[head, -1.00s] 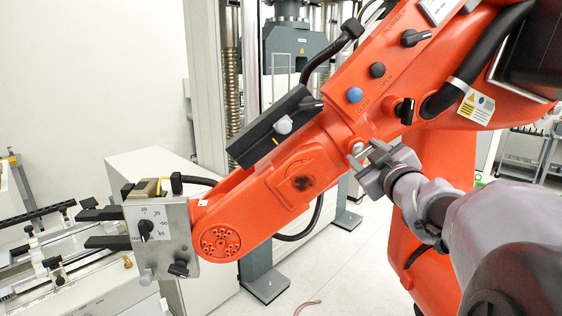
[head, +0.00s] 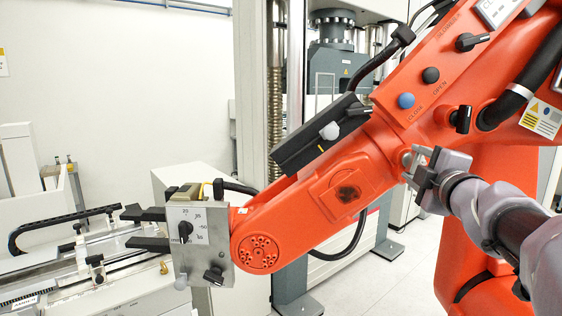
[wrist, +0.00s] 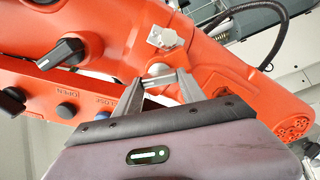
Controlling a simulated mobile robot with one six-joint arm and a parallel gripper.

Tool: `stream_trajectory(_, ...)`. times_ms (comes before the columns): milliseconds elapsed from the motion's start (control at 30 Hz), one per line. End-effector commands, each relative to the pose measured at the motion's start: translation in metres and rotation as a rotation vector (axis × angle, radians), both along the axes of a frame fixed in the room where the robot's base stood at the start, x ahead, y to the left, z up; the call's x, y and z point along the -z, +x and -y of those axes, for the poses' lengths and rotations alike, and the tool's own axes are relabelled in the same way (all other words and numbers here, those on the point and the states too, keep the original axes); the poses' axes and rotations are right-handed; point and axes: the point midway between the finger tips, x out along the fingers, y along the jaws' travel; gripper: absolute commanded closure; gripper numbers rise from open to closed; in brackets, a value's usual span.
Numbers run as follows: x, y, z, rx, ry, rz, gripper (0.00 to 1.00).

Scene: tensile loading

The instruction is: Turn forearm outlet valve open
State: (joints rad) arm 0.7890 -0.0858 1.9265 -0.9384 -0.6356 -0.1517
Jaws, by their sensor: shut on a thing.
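The orange forearm (head: 300,215) slopes from upper right to lower left in the head view. A small silver fitting (head: 407,160), which I take to be the outlet valve, sits on its lower edge. My gripper (head: 420,168) reaches it from the right and is shut on it. In the wrist view my two grey fingers (wrist: 160,90) stand on either side of the silver fitting (wrist: 158,72). A second silver winged piece (wrist: 165,38) lies just beyond, apart from the fingers. The fingers hide part of the fitting in the head view.
Black knobs (head: 472,41) and a blue button (head: 406,101), near OPEN and CLOSE labels, sit on the forearm. A metal dial plate (head: 203,245) is at its lower end. A black hose (head: 345,245) hangs below. A testing frame (head: 335,65) stands behind.

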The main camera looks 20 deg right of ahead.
Motion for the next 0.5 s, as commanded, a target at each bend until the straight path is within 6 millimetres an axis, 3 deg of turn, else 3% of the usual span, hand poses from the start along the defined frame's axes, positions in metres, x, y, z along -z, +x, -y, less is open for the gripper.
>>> stream_trajectory(500, -0.0021, 0.0, -0.0003, 0.0, -0.036, -0.008, 0.93)
